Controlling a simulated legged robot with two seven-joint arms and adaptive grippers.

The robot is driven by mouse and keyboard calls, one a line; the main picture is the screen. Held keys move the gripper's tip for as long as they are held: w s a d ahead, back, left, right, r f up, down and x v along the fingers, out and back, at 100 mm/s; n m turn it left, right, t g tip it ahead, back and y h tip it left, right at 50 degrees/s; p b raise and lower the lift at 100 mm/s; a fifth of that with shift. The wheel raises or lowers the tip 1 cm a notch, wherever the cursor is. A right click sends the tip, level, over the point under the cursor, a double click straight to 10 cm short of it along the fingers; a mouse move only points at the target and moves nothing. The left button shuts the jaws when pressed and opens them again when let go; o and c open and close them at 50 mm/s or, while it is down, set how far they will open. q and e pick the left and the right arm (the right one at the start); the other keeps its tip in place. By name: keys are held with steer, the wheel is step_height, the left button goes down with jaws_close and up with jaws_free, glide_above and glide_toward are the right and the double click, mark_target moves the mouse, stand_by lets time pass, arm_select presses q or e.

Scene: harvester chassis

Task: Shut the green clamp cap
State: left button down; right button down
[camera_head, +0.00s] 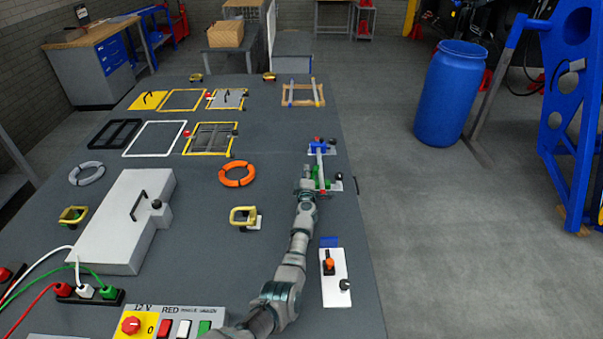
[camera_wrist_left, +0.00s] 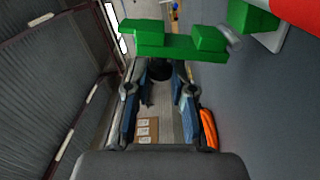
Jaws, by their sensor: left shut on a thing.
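The green clamp (camera_head: 320,174) sits on a white plate at the right edge of the table, at the near end of a light bar. It also shows at the top of the wrist view as green blocks (camera_wrist_left: 180,42). My left gripper (camera_head: 308,184) is right at the clamp and covers part of it in the head view. In the wrist view my left gripper (camera_wrist_left: 160,80) is shut on a black knob (camera_wrist_left: 159,69) just below the green part. Whether the cap lies flat is hard to tell. My right gripper is not in view.
A blue clamp (camera_head: 317,148) holds the far end of the bar (camera_head: 320,160). A white plate (camera_head: 333,288) with an orange knob lies nearer. An orange ring (camera_head: 237,173) and a yellow handle (camera_head: 243,215) lie to the left.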

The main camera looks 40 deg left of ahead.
arm_select(q)
steer(key=shift+w+d+f, duration=0.15)
steer(key=shift+d+f, duration=0.4)
steer(key=shift+f, duration=0.15)
steer(key=c, duration=1)
jaws_free()
steer(key=shift+w+d+r, duration=0.1)
steer(key=shift+r, duration=0.05)
steer(key=shift+r, duration=0.2)
steer(key=shift+a+r, duration=0.3)
steer(key=shift+r, duration=0.75)
steer(key=shift+a+r, duration=0.25)
steer(key=shift+r, duration=0.8)
steer(key=shift+d+r, duration=0.1)
steer(key=shift+r, duration=0.25)
steer(key=r, duration=0.4)
steer(key=shift+d+r, duration=0.3)
steer(key=shift+d, duration=0.1)
